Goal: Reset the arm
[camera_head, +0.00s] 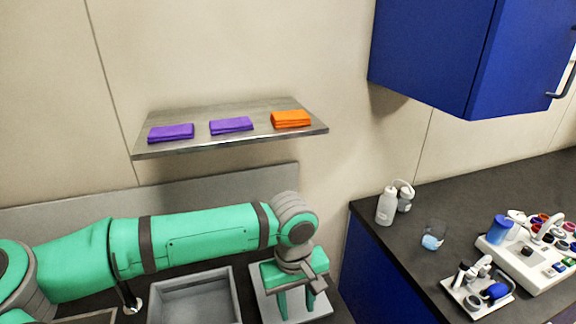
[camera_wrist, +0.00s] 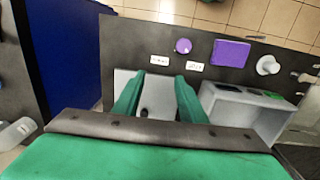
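My green arm reaches across the lower left of the head view. My gripper (camera_head: 297,297) points down at its end, over a pale grey plate or tray (camera_head: 263,306) on the counter. In the wrist view my gripper (camera_wrist: 158,92) shows two green fingers standing apart. I see nothing held between them; the pale plate (camera_wrist: 124,79) with a small dark spot lies below. Whether the fingertips touch the plate cannot be told.
A grey sink or bin (camera_head: 195,297) lies left of my gripper. A shelf (camera_head: 231,144) with purple and orange cloths is above my arm. A blue cabinet (camera_head: 440,50) hangs at upper right. Bottles (camera_head: 387,206) and lab gear stand on the right counter. A purple cloth (camera_wrist: 231,53) shows in the wrist view.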

